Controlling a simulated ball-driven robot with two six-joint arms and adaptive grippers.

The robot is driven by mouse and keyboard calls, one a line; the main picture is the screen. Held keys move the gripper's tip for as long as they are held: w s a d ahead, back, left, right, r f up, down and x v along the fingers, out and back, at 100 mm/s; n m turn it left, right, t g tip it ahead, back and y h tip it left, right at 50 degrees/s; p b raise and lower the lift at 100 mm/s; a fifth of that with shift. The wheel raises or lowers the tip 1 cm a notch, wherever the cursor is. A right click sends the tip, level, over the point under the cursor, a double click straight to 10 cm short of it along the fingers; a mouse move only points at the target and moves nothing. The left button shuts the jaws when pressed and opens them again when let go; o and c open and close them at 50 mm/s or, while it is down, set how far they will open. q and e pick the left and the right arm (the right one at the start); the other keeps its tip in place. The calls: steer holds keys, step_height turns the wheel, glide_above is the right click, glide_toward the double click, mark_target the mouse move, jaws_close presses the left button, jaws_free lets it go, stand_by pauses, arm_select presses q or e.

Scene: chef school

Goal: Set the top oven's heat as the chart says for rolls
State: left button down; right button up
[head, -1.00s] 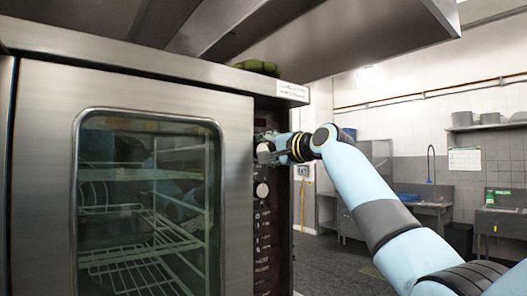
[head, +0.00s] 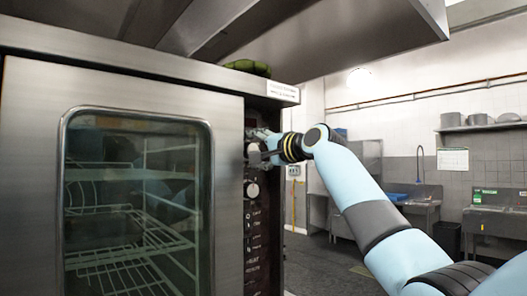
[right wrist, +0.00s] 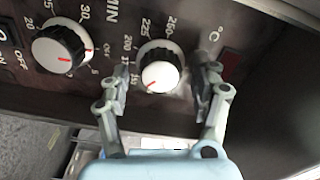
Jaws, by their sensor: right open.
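The oven (head: 28,150) fills the left of the head view, with a glass door and a dark control panel (head: 262,225) on its right side. My right gripper (head: 262,150) is at the upper part of this panel. In the right wrist view its open fingers (right wrist: 158,85) stand on either side of the white heat knob (right wrist: 160,75), marked °C; I cannot tell whether they touch it. The knob's red mark points to the lower left, near the low numbers. A timer knob (right wrist: 62,50), marked MIN, sits left of it. My left gripper is not in view.
A white label (head: 283,91) is on the oven's top edge, too small to read. A paper (head: 453,160) hangs on the far wall, also unreadable. A green item (head: 247,68) lies on top of the oven. A metal hood hangs above. Floor right of the oven is open.

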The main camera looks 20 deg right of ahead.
steer(key=v, duration=1.1)
steer(key=shift+s, duration=0.35)
steer(key=shift+d, duration=0.1)
